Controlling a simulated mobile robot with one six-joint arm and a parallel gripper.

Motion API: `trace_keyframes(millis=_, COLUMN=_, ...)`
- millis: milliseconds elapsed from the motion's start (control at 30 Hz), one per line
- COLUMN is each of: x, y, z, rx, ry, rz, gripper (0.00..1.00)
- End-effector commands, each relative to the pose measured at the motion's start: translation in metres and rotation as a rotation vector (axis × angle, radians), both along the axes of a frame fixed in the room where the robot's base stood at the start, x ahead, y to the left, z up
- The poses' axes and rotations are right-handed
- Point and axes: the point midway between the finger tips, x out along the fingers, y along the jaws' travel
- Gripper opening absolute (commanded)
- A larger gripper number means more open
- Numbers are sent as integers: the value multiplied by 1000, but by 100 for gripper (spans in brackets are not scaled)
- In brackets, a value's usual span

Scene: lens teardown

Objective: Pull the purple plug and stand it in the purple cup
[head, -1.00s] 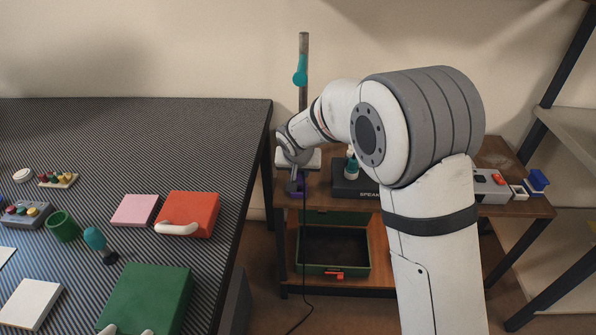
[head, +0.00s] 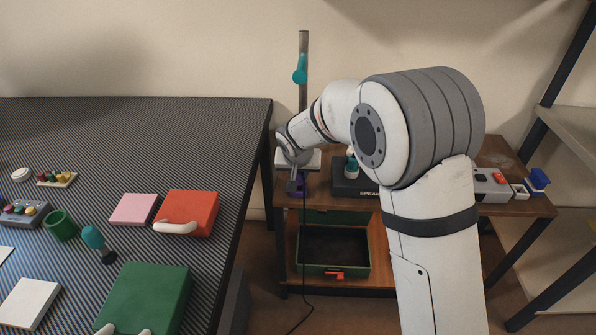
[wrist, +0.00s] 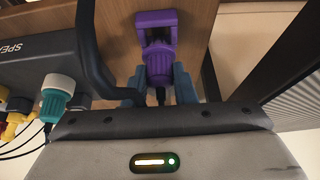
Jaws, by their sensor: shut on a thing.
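The purple plug (wrist: 160,67) is between the two blue-grey fingers of my gripper (wrist: 160,88) in the wrist view, and my gripper is shut on it. A black cable comes out of its near end. Just beyond it is a purple square-rimmed piece (wrist: 155,17) with a dark opening, which looks like the purple cup; I cannot tell whether the plug touches it. In the head view my gripper (head: 296,184) is low over the left end of the wooden bench, with a little purple (head: 302,186) showing beside it, mostly hidden.
The black speaker box (head: 352,178) stands right of my gripper, with a teal plug (wrist: 58,98) and others near it. A grey post (head: 303,75) with a teal clamp rises behind. A green-rimmed tray (head: 333,271) is on the lower shelf. The striped table (head: 160,125) is at left.

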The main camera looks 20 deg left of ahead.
Motion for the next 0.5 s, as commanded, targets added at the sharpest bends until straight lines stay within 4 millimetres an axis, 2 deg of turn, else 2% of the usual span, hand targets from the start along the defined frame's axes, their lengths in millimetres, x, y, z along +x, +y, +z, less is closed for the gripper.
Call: trace_keyframes(millis=500, x=0, y=0, z=-8, rx=0, ry=0, rz=0, gripper=0)
